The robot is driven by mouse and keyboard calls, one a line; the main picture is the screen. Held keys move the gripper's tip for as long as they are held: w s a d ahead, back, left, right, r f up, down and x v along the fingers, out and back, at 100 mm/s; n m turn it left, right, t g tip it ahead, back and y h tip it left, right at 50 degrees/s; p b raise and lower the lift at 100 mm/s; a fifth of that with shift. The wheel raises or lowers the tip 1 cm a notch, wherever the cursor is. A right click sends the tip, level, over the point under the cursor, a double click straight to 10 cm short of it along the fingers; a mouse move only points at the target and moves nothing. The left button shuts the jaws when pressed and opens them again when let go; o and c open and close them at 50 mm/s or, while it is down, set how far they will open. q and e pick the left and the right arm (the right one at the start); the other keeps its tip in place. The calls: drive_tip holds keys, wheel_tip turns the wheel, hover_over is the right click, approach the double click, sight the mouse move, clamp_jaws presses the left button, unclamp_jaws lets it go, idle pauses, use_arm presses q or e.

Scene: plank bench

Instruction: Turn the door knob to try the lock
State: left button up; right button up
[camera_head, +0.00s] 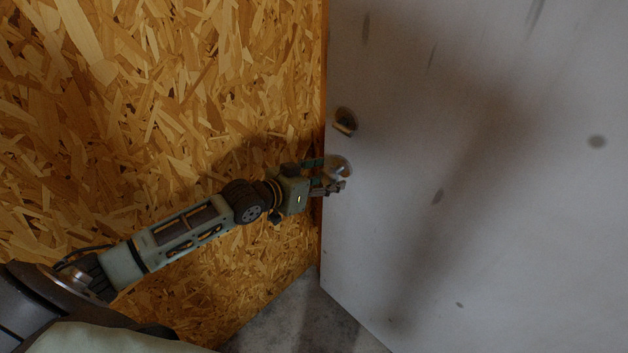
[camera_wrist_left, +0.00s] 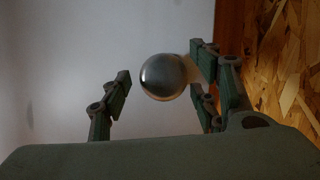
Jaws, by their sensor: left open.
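The door (camera_head: 500,180) is a pale, smudged panel filling the right of the head view. Its round metallic knob (camera_head: 345,164) sits near the door's left edge, partly hidden by my left gripper (camera_head: 333,174). In the left wrist view the shiny knob (camera_wrist_left: 163,77) lies between the spread fingers of my left gripper (camera_wrist_left: 160,88), with a gap visible on the left side. I cannot tell whether the right-hand fingers touch it. A small dark lock fitting with a brassy part (camera_head: 345,123) is above the knob. My right gripper is not in view.
A chipboard wall (camera_head: 150,90) stands left of the door and also shows at the right of the left wrist view (camera_wrist_left: 285,60). Grey floor (camera_head: 300,320) shows at the bottom. No loose objects are near the knob.

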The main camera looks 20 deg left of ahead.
use_arm(q)
drive_tip(key=shift+x, duration=0.75)
drive_tip(key=shift+s, duration=0.1)
drive_tip(key=shift+c, duration=0.5)
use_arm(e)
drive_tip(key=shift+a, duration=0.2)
